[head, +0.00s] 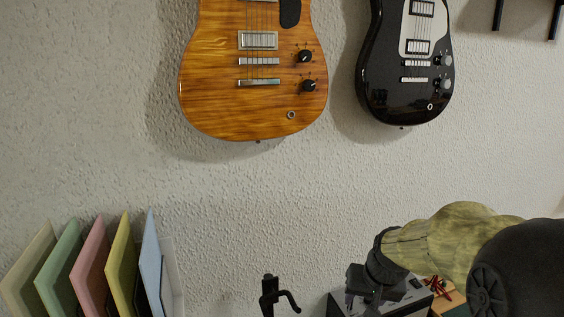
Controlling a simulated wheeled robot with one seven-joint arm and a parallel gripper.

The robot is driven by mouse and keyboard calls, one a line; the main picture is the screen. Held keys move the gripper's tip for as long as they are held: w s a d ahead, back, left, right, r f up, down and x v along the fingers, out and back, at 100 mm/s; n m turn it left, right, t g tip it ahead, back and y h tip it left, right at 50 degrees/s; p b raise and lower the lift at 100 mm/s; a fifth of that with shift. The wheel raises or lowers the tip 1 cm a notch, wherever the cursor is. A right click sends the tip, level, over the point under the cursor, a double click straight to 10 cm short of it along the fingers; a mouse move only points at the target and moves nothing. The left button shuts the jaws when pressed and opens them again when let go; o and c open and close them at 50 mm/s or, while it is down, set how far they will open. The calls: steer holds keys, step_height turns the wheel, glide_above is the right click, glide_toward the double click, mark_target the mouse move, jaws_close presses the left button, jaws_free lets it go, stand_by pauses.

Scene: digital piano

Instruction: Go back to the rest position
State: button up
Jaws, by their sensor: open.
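My arm shows at the lower right, with a large black round joint (520,272) and an olive-green mottled link (450,238). The link narrows leftward to dark parts (382,262) in front of a dark box. No object is seen held.
An orange wood guitar (225,95) and a black guitar (385,85) hang on the textured wall. Several coloured folders (85,270) stand lower left. A black stand with a hooked lever (270,297) rises at bottom centre. A dark box (408,305) sits below my arm.

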steer(key=s+a+f+n+g, duration=0.1)
steer(key=s+a+f+n, duration=0.1)
steer(key=s+f, duration=0.5)
steer(key=s, duration=0.6)
steer(key=shift+a+f+g+h, duration=0.15)
steer(key=shift+a+g+h, duration=0.15)
steer(key=shift+a+h, duration=0.1)
steer(key=shift+c, duration=1.2)
steer(key=shift+w+d, duration=0.1)
